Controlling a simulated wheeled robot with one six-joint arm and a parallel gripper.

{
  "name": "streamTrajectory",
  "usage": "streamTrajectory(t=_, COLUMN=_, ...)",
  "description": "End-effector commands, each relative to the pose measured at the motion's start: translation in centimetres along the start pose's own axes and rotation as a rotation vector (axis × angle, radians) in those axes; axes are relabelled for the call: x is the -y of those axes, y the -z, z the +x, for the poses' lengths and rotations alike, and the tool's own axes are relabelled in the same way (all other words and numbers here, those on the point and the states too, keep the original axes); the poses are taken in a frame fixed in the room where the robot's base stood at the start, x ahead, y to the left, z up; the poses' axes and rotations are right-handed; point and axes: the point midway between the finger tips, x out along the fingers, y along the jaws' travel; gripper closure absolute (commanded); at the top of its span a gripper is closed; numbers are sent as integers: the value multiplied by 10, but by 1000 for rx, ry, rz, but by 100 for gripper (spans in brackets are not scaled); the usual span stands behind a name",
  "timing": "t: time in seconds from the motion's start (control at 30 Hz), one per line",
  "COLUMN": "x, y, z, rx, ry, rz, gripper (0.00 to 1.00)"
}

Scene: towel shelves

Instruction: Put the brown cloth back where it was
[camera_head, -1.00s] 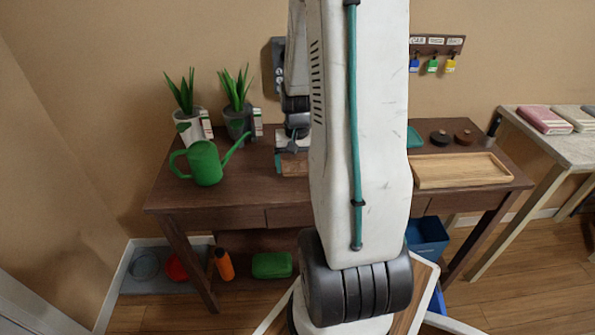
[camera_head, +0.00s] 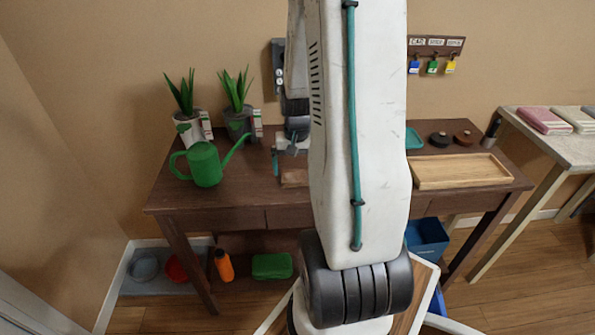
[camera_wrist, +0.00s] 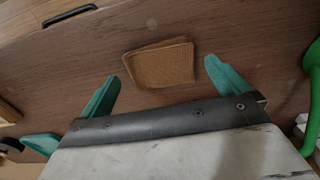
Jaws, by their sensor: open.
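The brown cloth (camera_wrist: 158,65) lies folded and flat on the dark wooden table (camera_wrist: 235,35) in the wrist view. In the head view the brown cloth (camera_head: 294,178) is partly hidden by my arm, near the middle of the table. My gripper (camera_wrist: 162,72) is open, with its teal fingers spread to either side of the cloth and apart from it in the picture. Nothing shows between the fingers except the cloth on the table below. In the head view my gripper (camera_head: 287,162) is just above and behind the cloth, largely hidden.
A green watering can (camera_head: 206,164) and two potted plants stand left on the table. A wooden tray (camera_head: 460,170), a teal item and dark round items are on the right. Folded pink (camera_head: 545,120) and pale cloths lie on a side table at far right.

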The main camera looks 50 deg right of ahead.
Motion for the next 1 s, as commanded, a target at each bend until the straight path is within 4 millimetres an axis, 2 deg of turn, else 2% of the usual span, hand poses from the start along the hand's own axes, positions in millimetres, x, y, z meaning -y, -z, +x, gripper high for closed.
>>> streamTrajectory(t=0.1, x=0, y=1, z=-29, rx=-7, ry=1, rz=0, gripper=0)
streamTrajectory(t=0.3, x=0, y=1, z=-67, rx=-5, ry=1, rz=0, gripper=0)
streamTrajectory(t=0.53, x=2, y=-1, z=-90, rx=-4, ry=0, rz=-6, gripper=0)
streamTrajectory(t=0.63, x=17, y=-12, z=-105, rx=-11, ry=1, rz=-47, gripper=0)
streamTrajectory(t=0.77, x=55, y=-49, z=-141, rx=-32, ry=5, rz=-169, gripper=0)
streamTrajectory(t=0.9, x=94, y=-113, z=-181, rx=-55, ry=11, rz=-344, gripper=0)
streamTrajectory(t=1.0, x=110, y=-162, z=-204, rx=-71, ry=18, rz=-467, gripper=0)
